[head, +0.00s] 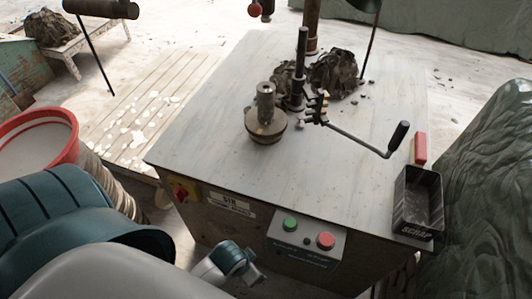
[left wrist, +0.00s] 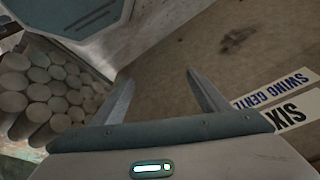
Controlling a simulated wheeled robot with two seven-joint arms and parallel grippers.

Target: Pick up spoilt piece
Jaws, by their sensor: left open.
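No piece is clearly recognisable as spoilt. On the grey machine top (head: 215,145) a round brown piece (head: 266,132) stands with a metal cylinder on it. Dark crumpled lumps (head: 335,72) lie behind it by the post. A black tray marked SCRAP (head: 420,203) sits at the top's right corner; it looks empty. My left gripper shows in the left wrist view (left wrist: 163,90), its two fingers apart with nothing between them. It is low in front of the machine's brown, labelled side, below the top. My right gripper is not in view.
A crank handle (head: 360,140) reaches across the top toward the tray. A button box (head: 308,240) is on the front side. A red-rimmed bucket (head: 38,140) stands at left, and white flakes lie on the slatted boards (head: 160,95). Stacked cylinders (left wrist: 45,95) show in the wrist view.

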